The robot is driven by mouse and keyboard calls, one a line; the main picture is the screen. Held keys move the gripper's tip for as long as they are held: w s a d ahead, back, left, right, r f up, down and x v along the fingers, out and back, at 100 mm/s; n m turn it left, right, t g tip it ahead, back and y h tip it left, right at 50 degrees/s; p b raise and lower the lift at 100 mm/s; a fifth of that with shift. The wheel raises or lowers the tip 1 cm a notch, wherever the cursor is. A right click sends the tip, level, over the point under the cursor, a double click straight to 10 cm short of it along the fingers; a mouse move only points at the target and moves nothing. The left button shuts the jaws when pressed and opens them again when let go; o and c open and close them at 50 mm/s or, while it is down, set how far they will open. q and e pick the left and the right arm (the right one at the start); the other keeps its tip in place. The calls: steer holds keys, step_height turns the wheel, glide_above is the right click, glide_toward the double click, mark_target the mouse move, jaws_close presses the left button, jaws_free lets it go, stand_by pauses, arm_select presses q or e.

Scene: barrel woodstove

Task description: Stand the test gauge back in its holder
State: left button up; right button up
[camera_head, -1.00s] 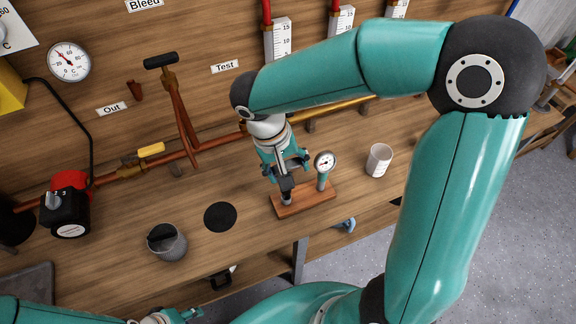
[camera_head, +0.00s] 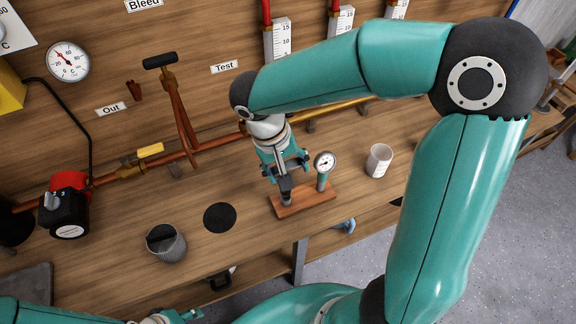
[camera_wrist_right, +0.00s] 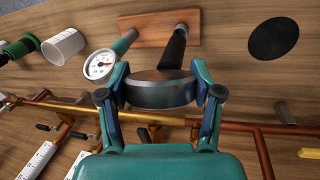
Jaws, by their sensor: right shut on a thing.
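My right gripper (camera_head: 284,163) is shut on a gauge with a round dark body (camera_wrist_right: 160,90), seen from its edge in the right wrist view. Its black stem (camera_wrist_right: 174,50) reaches down to the wooden holder (camera_head: 312,204). The stem's lower end is at the left part of the holder in the head view; I cannot tell how deep it sits in a socket. A second gauge with a white dial (camera_head: 324,161) and teal stem stands in the holder's right part. The holder also shows in the right wrist view (camera_wrist_right: 150,28). My left gripper (camera_head: 188,316) is partly in view at the bottom edge, away from the holder.
A white cup (camera_head: 379,160) stands right of the holder. A black round mat (camera_head: 220,217) and a grey pot (camera_head: 166,243) are to the left. Copper pipes (camera_head: 180,120) run along the back wall. The bench's front edge is close to the holder.

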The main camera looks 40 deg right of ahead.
steer(key=shift+a+b+x, duration=0.25)
steer(key=shift+b+x, duration=1.05)
steer(key=shift+w, duration=0.15)
steer(key=o, duration=1.6)
steer(key=shift+r, duration=0.1)
steer(key=shift+p+v, duration=2.3)
steer(key=shift+v, duration=0.6)
steer(key=shift+a+r, duration=0.1)
